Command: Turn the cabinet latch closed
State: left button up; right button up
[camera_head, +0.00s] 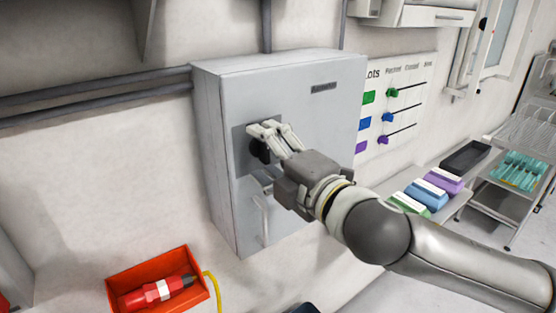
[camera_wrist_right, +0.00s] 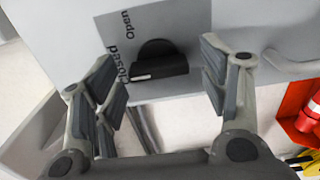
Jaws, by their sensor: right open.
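The grey cabinet (camera_head: 300,95) hangs on the wall, with its door facing me. Its black latch (camera_head: 259,150) sits on a darker grey plate on the door. In the right wrist view the latch (camera_wrist_right: 158,62) lies between the two finger pairs, beside a plate (camera_wrist_right: 185,25) marked "Open" and "Closed". Its bar has a white mark at the end by the "Closed" word. My right gripper (camera_head: 272,130) is at the latch, open, with a gap to the latch on both sides. In the head view its fingers partly cover the latch. My left gripper is not in view.
A door handle (camera_head: 264,219) is below the latch. A red bin (camera_head: 118,290) with a red tool is at the lower left. A shelf with coloured boxes (camera_head: 425,195) and a wire rack (camera_head: 523,128) stand at the right. Pipes run along the wall.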

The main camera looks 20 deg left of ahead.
jog(key=v, duration=1.1)
jog(key=shift+s+d, duration=0.25)
jog(key=shift+d, duration=0.1)
